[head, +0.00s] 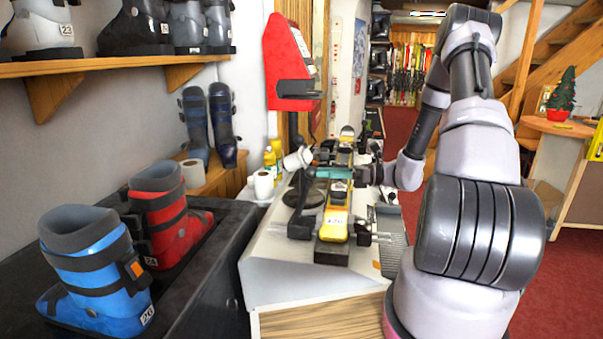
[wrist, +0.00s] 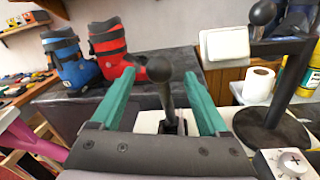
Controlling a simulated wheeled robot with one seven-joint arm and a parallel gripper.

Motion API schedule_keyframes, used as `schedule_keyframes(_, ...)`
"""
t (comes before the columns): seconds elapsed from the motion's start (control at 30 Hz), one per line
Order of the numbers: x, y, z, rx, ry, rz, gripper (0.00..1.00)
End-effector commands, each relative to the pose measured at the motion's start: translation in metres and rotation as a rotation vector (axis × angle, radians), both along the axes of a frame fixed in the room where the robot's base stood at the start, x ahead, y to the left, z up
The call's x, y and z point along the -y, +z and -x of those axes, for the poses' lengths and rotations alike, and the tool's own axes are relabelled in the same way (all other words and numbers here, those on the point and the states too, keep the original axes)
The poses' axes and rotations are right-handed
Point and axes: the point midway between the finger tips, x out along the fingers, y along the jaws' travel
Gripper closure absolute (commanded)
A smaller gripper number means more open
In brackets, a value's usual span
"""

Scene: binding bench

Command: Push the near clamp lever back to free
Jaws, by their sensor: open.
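In the wrist view a black lever with a ball knob (wrist: 160,70) stands between the two teal fingers of my gripper (wrist: 160,92). The gripper is open, with a gap on both sides of the stem. The lever's foot shows just beyond the palm. In the head view my gripper (head: 336,172) is over the bench (head: 270,255), above a ski (head: 334,222) with yellow on it and a number label. I cannot make out the lever clearly there; the fingers and small parts crowd it.
A black stand with a round base (wrist: 272,130) and white head (wrist: 224,43) is close on the right in the wrist view. A paper roll (wrist: 258,84) and yellow bottle are behind it. Blue (head: 95,270) and red (head: 168,215) boots stand on the dark counter at left.

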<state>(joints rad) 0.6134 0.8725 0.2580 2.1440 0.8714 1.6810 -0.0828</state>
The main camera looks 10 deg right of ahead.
Motion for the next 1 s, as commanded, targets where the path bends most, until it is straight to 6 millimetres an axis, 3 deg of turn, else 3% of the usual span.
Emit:
schedule_keyframes(0.1,-0.025,0.0,-0.006,0.0,0.005,0.0,0.22)
schedule_keyframes(0.3,-0.056,0.0,-0.015,0.0,0.004,0.001,0.22)
schedule_keyframes(0.5,-0.07,0.0,-0.02,0.0,0.001,0.001,0.22)
schedule_keyframes(0.77,-0.071,0.0,-0.02,0.001,0.001,0.001,0.22)
schedule_keyframes(0.8,-0.071,0.0,-0.02,0.001,0.001,0.001,0.26)
schedule_keyframes(1.0,-0.071,0.0,-0.02,0.001,0.001,0.001,1.0)
